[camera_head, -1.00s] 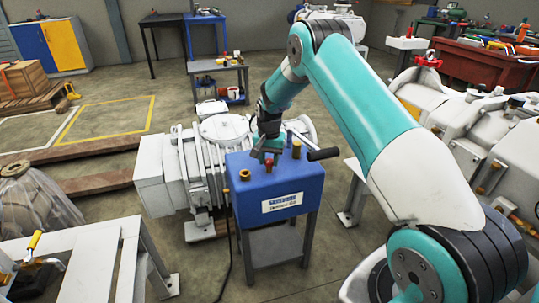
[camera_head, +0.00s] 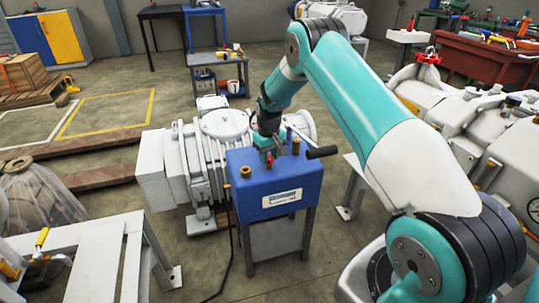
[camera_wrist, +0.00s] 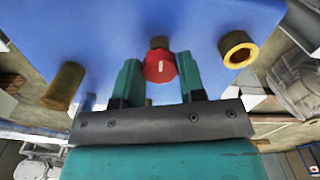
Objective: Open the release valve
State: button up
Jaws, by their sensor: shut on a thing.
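The release valve appears to be the small red knob (camera_head: 270,161) on top of the blue box (camera_head: 275,183). In the wrist view the red knob (camera_wrist: 159,67) sits between the two teal fingers of my gripper (camera_wrist: 160,76), on the blue surface (camera_wrist: 110,30). My gripper (camera_head: 267,150) comes down on the box from above and is shut on the red knob. The fingers and wrist partly hide the knob in the head view. Whether the knob is turned cannot be told.
Brass fittings stand on either side of the knob: one open-topped (camera_head: 245,171), one upright (camera_head: 296,146). A black handle (camera_head: 322,152) sticks out at the box's right. A white ribbed pump (camera_head: 190,160) stands behind. A white frame (camera_head: 110,240) stands at front left.

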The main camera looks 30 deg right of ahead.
aim_at(269, 158)
jog(key=shift+n, duration=0.4)
jog(key=o, duration=0.9)
jog(key=shift+o, duration=0.2)
notch_tip(269, 158, up, 18)
jog(key=p, duration=0.1)
jog(key=shift+f, duration=0.25)
